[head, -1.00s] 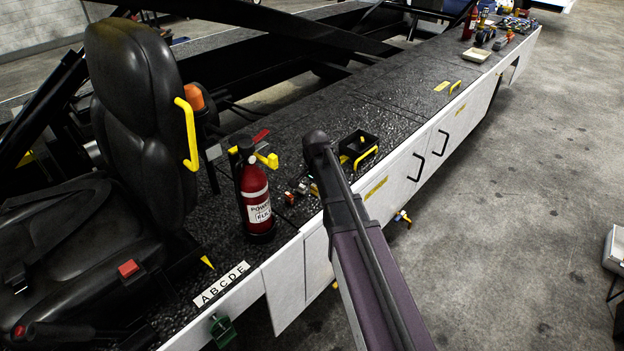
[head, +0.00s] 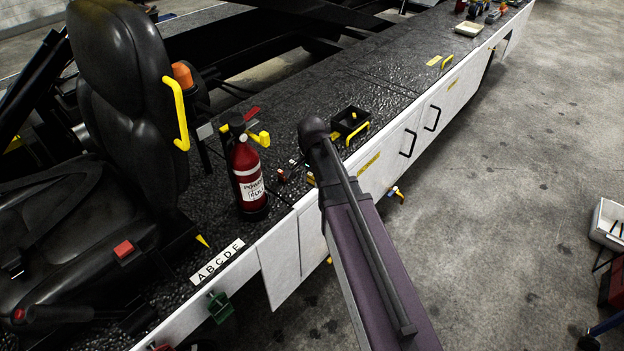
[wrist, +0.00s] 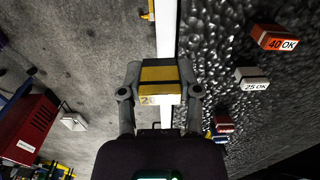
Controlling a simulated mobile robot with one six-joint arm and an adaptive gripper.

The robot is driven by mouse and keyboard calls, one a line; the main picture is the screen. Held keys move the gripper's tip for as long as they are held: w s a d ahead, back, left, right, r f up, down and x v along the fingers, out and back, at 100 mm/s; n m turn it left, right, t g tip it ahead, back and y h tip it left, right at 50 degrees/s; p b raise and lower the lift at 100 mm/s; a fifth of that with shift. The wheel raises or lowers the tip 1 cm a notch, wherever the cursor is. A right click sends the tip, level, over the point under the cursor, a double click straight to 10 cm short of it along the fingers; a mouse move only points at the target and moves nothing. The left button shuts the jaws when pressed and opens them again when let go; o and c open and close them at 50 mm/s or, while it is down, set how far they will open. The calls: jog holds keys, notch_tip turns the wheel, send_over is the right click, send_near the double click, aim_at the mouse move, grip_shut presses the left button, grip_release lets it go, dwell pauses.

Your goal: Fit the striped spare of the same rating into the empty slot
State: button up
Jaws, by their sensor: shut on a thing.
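In the wrist view my gripper (wrist: 160,76) is shut on a yellow block with a dark stripe (wrist: 160,92), over the white edge of the deck. Its label is partly seen and starts with a 2. An orange block marked 40 OK (wrist: 275,39) and a white block marked 25 OK (wrist: 252,79) lie on the dark deck to the right, apart from the gripper. A red block (wrist: 223,124) lies lower, its marking unreadable. In the head view my arm hides most of the gripper. No empty slot can be made out.
A red extinguisher (head: 248,178) stands on the deck (head: 385,105) beside the black seat (head: 120,110). A strip lettered A to E (head: 217,262) lies at the deck edge. A black tray (head: 349,121) and yellow handle (head: 357,136) are beyond my arm. Floor at right is mostly clear.

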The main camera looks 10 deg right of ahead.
aim_at(312, 176)
notch_tip(312, 176, up, 4)
jog(key=p, duration=0.4)
jog(key=shift+s, duration=0.15)
dwell(0.6)
